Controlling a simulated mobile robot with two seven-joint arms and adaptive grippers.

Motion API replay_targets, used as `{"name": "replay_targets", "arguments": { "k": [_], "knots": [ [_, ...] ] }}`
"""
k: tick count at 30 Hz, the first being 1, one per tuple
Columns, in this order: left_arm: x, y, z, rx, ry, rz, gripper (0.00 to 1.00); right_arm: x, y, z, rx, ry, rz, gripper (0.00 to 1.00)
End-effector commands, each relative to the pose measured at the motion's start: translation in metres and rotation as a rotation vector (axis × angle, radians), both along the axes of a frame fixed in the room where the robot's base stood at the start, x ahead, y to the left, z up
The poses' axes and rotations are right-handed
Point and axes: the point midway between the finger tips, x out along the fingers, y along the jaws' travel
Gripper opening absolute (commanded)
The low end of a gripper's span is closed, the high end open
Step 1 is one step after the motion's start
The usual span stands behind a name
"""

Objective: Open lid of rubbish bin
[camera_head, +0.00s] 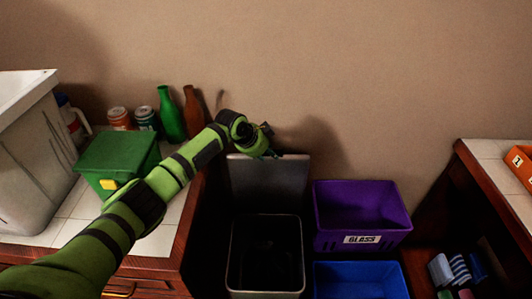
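The rubbish bin (231,262) stands on the floor between the two counters, with its dark interior showing. Its grey lid (268,181) is raised and stands roughly upright at the back of the bin, near the wall. My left arm reaches in from the left over the counter. My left gripper (271,148) is at the top edge of the lid, a little right of its middle. It looks small and dark, so I cannot tell whether it is open or touching the lid. My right gripper is not in view.
A purple crate labelled GLASS (361,240) and a blue crate (360,266) are right of the bin. The left counter holds a green box (117,158), a green bottle (170,115), a brown bottle (193,112) and cans. An orange box (521,165) is on the right counter.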

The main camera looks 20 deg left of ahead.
Motion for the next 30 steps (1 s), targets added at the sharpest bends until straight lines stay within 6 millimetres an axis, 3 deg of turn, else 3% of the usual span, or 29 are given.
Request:
{"name": "replay_targets", "arguments": {
  "k": [13, 18, 26, 29, 30],
  "knots": [
    [0.001, 0.003, 0.081, 0.002, -0.008, 0.002, 0.39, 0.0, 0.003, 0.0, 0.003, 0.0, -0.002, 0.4],
    [0.001, 0.004, 0.093, 0.002, -0.005, 0.003, 0.39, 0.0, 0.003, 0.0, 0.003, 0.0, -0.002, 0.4],
    [0.001, 0.004, 0.095, 0.002, -0.005, 0.003, 0.39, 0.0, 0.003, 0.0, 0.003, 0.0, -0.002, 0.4],
    [0.0, 0.005, 0.095, 0.0, -0.002, 0.013, 0.03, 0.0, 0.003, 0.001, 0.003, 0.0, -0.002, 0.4],
    [-0.001, 0.008, 0.095, -0.004, 0.004, 0.032, 0.0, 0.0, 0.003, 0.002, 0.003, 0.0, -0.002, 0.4]
  ]
}}
